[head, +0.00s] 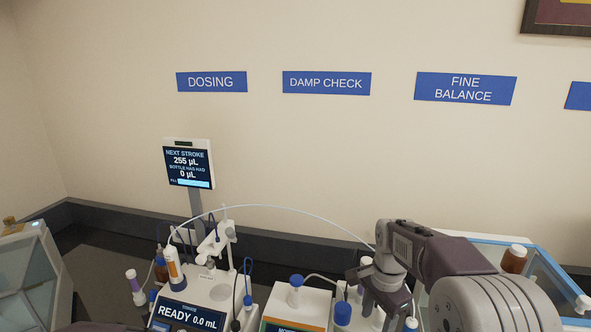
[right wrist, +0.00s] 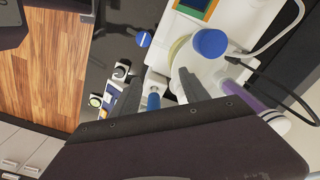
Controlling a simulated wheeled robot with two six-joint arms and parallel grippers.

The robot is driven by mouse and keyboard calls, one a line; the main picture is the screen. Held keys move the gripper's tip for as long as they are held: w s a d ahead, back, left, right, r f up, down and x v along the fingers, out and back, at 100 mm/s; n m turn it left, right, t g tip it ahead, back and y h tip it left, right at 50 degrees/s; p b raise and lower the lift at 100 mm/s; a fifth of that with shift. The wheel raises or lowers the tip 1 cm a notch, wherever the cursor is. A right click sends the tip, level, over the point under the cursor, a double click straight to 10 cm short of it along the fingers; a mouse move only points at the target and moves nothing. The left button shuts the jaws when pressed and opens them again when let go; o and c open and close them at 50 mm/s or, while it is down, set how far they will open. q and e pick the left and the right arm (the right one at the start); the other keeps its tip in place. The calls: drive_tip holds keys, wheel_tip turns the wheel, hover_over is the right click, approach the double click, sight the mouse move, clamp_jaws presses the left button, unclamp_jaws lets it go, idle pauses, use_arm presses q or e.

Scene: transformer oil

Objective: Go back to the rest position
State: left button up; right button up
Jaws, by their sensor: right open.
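My right gripper (head: 376,303) hangs at the lower right of the head view, fingers down, beside a blue-capped bottle (head: 342,314) and in front of the white devices. In the right wrist view the gripper (right wrist: 160,74) is open, its two grey fingers apart. A small blue-and-white part (right wrist: 153,101) shows between the fingers; I cannot tell whether it touches them. My left gripper is not in view.
A dosing unit (head: 188,316) reading "READY 0.0 mL" stands left of centre, with a display (head: 188,166) on a post behind it. A thin tube (head: 290,209) arches over to the right. A glass-sided box (head: 30,275) is at far left. A blue-edged case (head: 548,258) is at right.

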use_arm(q)
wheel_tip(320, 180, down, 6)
drive_tip(key=b, duration=0.4)
use_arm(e)
drive_tip(key=s+a+f+n+t, duration=0.1)
drive_tip(key=s+a+f+n, duration=0.1)
drive_tip(key=s+f+n, duration=1.1)
wheel_tip(320, 180, down, 2)
drive_tip(key=shift+s+f, duration=0.2)
drive_tip(key=shift+s, duration=0.8)
